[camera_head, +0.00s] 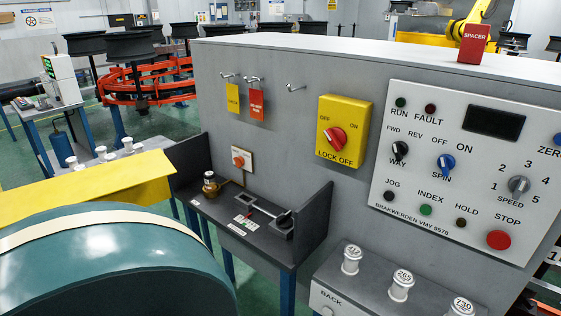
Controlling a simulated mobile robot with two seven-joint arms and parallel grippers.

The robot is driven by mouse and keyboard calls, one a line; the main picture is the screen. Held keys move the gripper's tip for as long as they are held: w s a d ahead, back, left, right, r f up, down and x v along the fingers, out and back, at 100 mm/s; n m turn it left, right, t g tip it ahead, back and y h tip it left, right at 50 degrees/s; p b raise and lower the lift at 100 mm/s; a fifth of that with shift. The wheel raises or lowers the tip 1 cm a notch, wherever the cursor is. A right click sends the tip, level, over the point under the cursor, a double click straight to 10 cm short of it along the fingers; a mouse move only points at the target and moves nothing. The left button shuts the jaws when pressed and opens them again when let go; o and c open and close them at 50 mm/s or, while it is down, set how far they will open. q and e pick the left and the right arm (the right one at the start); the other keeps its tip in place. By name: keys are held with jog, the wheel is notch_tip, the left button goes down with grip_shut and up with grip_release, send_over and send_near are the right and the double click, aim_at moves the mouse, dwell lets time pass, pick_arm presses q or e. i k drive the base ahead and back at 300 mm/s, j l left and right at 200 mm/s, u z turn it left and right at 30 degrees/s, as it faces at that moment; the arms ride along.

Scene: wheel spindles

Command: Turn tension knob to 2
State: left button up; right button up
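No knob labelled tension shows in view. The only knob with a numbered scale is a grey knob (518,185) on the white control panel (425,165) at the right, labelled SPEED, with the numbers 1 to 5 around it. Its pointer is too small to read with certainty. On the same panel are a black WAY knob (400,149) and a blue SPIN knob (446,162). Neither of my grippers is in view, and nothing touches the panel.
A yellow lock-off box (343,131) with a red knob is left of the panel. White numbered spools (400,287) stand on a grey ledge below. A dark bench (246,222) carries small tools. A large teal drum (115,265) fills the lower left.

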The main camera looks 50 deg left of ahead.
aim_at(285, 221)
jog(key=u, duration=1.45)
